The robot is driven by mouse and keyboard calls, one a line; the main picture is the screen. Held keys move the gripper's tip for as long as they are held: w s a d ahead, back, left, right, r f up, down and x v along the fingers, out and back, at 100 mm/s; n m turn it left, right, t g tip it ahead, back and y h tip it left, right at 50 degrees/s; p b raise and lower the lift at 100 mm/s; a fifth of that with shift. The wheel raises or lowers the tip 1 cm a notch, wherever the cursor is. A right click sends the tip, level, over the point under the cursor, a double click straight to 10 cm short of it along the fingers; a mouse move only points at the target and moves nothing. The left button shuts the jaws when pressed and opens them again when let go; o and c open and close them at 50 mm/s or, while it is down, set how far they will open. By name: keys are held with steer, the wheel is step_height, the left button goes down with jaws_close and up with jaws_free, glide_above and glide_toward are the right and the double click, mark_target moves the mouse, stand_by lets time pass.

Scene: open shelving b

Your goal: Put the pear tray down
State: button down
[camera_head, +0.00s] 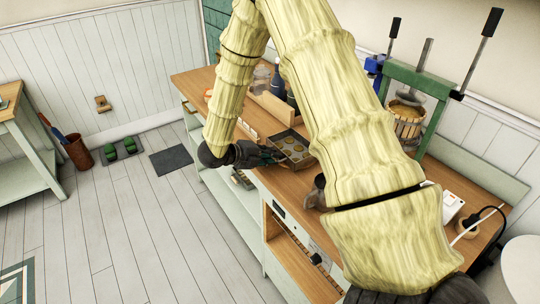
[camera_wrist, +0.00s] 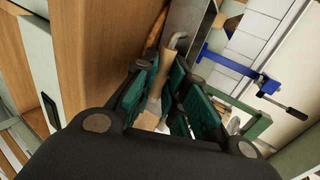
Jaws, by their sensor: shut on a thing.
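The pear tray (camera_head: 304,160) is a dark, shallow metal tray holding several round, pale yellow pieces. It is at the front edge of the wooden worktop in the head view. My gripper (camera_head: 274,157) is at its left side, shut on the tray's near edge or handle. In the wrist view my gripper (camera_wrist: 170,72) has its teal fingers close around a narrow tan and grey part. A grey metal surface lies beyond the fingertips. Whether the tray's underside touches the worktop cannot be told.
The worktop (camera_head: 284,184) carries a wooden box (camera_head: 272,107) behind the tray and a green press (camera_head: 416,82) at the right. My arm hides much of the middle. Open floor lies left.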

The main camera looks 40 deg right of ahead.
steer(key=c, duration=1.5)
jaws_free()
steer(key=shift+o, duration=0.2)
steer(key=shift+a, duration=0.1)
steer(key=b+v, duration=0.3)
steer(key=v, duration=0.8)
steer(key=shift+a+r, duration=0.3)
steer(key=shift+w, duration=0.15)
